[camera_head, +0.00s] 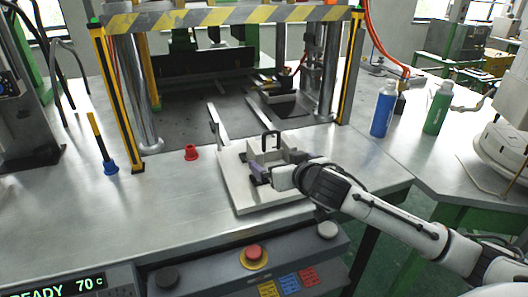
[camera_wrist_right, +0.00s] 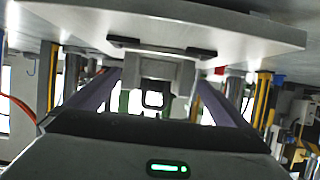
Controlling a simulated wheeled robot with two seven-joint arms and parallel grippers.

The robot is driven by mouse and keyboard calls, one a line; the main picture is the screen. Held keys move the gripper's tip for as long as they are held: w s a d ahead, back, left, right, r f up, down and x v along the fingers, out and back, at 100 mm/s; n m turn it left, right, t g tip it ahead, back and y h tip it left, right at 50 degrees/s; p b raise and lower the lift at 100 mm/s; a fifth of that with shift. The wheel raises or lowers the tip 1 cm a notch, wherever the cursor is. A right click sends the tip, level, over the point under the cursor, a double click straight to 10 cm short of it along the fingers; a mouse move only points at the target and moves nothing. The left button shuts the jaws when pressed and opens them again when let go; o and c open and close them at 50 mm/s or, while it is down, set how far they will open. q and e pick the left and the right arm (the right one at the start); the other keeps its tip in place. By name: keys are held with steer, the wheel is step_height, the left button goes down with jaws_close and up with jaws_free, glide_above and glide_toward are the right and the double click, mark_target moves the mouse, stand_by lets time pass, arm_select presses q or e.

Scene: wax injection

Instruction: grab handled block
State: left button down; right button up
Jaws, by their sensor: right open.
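The handled block is a pale grey block (camera_head: 284,150) with a black loop handle (camera_head: 271,138) on top. It stands on a flat pale plate (camera_head: 240,195) at the table's front edge. In the right wrist view, which looks upside down, the block (camera_wrist_right: 158,70) hangs from the plate (camera_wrist_right: 200,32) with its handle (camera_wrist_right: 154,99) toward the camera. My right gripper (camera_head: 280,165) is open, and its purple fingers appear either side of the block in the wrist view (camera_wrist_right: 158,85). Contact cannot be told. The gripper partly hides the block in the head view. My left gripper is not in view.
A press frame with yellow-black posts (camera_head: 117,100) stands behind the plate. Blue (camera_head: 383,110) and green (camera_head: 437,110) bottles stand at right. A control panel (camera_head: 245,270) is in front. The left tabletop is mostly clear.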

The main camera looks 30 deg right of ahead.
mark_target(272, 154)
steer(key=shift+x, duration=3.9)
steer(key=shift+d+r, duration=0.1)
steer(key=shift+d, duration=0.1)
steer(key=c, duration=1.4)
steer(key=shift+r, duration=0.25)
steer(key=c, duration=0.3)
